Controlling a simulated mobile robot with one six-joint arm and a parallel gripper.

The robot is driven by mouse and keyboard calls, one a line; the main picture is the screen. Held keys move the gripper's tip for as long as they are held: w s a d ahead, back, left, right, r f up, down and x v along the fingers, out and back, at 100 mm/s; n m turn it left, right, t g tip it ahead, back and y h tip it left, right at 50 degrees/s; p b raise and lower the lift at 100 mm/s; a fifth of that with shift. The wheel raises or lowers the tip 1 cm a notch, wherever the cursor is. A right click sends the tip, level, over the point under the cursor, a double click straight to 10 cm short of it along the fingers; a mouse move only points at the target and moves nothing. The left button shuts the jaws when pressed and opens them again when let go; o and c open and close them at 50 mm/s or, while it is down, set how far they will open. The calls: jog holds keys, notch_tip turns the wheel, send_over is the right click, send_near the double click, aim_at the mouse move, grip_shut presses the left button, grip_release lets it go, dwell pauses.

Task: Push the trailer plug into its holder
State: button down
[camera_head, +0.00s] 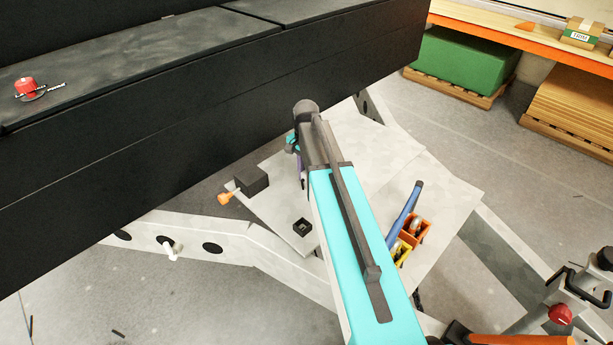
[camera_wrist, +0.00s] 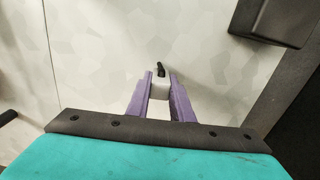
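My gripper (camera_wrist: 160,92) has purple fingers, one on each side of a small whitish block with a black tip (camera_wrist: 160,88), which looks like the plug. The fingers appear to touch its sides, over the pale plate. In the head view my gripper (camera_head: 301,178) points down over the plate, and my arm hides most of it and whatever it holds. A small black square piece with a dark opening (camera_head: 303,228), which looks like the holder, sits on the plate's near edge, below and apart from my gripper.
A black box (camera_head: 252,181) stands left of my gripper, with an orange-tipped piece (camera_head: 225,198) beside it. Orange (camera_head: 415,231) and yellow bins and a blue-handled tool (camera_head: 405,212) lie to the right. The long black caravan body (camera_head: 150,130) rises behind.

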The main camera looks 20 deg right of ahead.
aim_at(302, 173)
jog(key=shift+r+p, duration=1.7)
jog(key=shift+r, duration=0.85)
jog(key=shift+a+r+n, duration=0.45)
jog(key=shift+a+n, duration=0.25)
jog(key=shift+n, duration=0.1)
jog(key=s+a+r+n, duration=0.3)
jog(key=a+r+n, duration=0.6)
jog(key=a+n, duration=0.4)
jog(key=shift+r+n, duration=0.15)
jog(key=shift+n, duration=1.95)
jog(key=shift+w+a, duration=0.1)
